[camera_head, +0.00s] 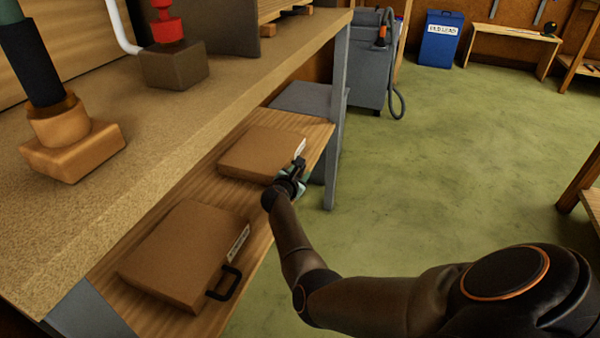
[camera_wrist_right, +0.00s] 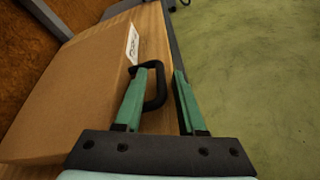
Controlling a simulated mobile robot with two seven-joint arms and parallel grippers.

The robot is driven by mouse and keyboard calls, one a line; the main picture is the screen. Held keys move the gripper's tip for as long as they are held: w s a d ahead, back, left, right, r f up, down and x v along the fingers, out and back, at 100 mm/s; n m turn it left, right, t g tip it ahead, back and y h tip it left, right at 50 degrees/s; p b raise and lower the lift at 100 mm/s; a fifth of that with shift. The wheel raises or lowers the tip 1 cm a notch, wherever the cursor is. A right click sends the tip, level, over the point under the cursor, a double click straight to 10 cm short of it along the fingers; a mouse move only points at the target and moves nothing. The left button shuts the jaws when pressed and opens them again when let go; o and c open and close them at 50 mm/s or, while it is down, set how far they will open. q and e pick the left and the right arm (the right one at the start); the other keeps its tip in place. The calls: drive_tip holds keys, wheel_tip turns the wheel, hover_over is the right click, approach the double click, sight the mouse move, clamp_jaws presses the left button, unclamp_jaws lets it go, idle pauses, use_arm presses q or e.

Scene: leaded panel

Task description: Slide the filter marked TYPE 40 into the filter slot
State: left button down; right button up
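Two flat brown box-shaped filters lie on a wooden shelf below the bench top. The farther filter (camera_head: 262,153) has a white label whose print I cannot read; it also shows in the right wrist view (camera_wrist_right: 70,95). The nearer filter (camera_head: 180,255) has a label, also unreadable, and a black handle. My right gripper (camera_head: 297,168) is at the farther filter's handle end. In the right wrist view its green fingers are apart, with the black handle (camera_wrist_right: 158,88) between them, nearer the left finger. My left gripper is not in view. I cannot make out the filter slot.
The bench top (camera_head: 225,95) overhangs the wooden shelf (camera_head: 232,197), and a grey bench leg (camera_head: 337,120) stands past the farther filter. A grey cabinet with a hose (camera_head: 365,65) and a blue bin (camera_head: 440,40) stand farther back. The green floor at right is clear.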

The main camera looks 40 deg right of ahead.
clamp_jaws()
drive_tip(key=shift+s, duration=0.1)
idle(0.9)
drive_tip(key=shift+c, duration=2)
unclamp_jaws()
drive_tip(key=shift+f, duration=0.1)
clamp_jaws()
